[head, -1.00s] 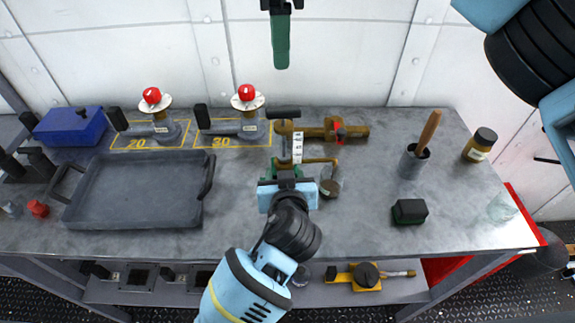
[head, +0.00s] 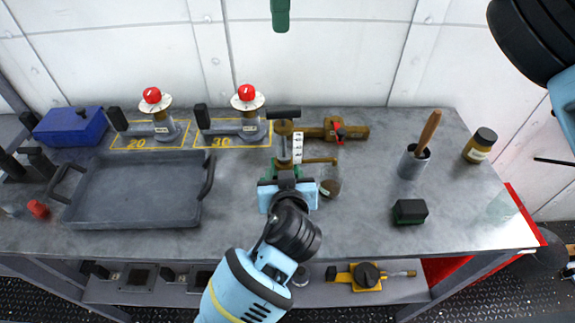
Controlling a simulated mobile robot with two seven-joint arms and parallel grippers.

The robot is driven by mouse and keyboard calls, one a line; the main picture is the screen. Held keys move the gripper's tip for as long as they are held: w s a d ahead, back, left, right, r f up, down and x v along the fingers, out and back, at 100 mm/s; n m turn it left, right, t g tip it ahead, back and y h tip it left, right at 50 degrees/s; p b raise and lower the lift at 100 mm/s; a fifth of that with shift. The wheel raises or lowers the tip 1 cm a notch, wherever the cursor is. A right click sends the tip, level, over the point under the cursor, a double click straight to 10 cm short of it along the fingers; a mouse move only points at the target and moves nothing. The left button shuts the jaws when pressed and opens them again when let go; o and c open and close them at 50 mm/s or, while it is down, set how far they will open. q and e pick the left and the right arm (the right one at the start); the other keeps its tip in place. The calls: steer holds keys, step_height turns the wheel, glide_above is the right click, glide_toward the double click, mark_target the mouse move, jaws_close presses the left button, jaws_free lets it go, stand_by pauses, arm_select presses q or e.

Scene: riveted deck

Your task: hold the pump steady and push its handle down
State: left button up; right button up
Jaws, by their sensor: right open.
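The brass-brown pump (head: 284,150) stands near the middle of the bench, with a black handle (head: 284,112) across its top and a white scale beside its column. Its spout reaches right over a glass jar (head: 330,188) with dark contents at the bottom. My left gripper (head: 284,170) is at the pump's near side, its green fingers on both sides of the column and apparently closed on it; its palm hides the pump's base. My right gripper (head: 281,14) hangs well above the handle, cut by the top edge; only its green fingertips show, seen side-on, open and empty.
Left are a grey tray (head: 85,221), a blue box (head: 68,128) and two red-knobbed devices on marked squares. Behind the pump lies a brown fitting (head: 350,132). Right are a cup with a wooden handle (head: 412,164), an amber jar (head: 478,148) and a dark block (head: 409,211).

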arm_select(q)
steer(key=o, duration=1.5)
steer(key=shift+o, duration=0.2)
steer(key=shift+v, duration=4.15)
steer(key=shift+d+f, duration=0.1)
steer(key=shift+d, duration=0.05)
steer(key=x, duration=0.7)
steer(key=shift+w, duration=0.1)
steer(key=shift+w+f, duration=0.15)
steer(key=shift+w, duration=0.35)
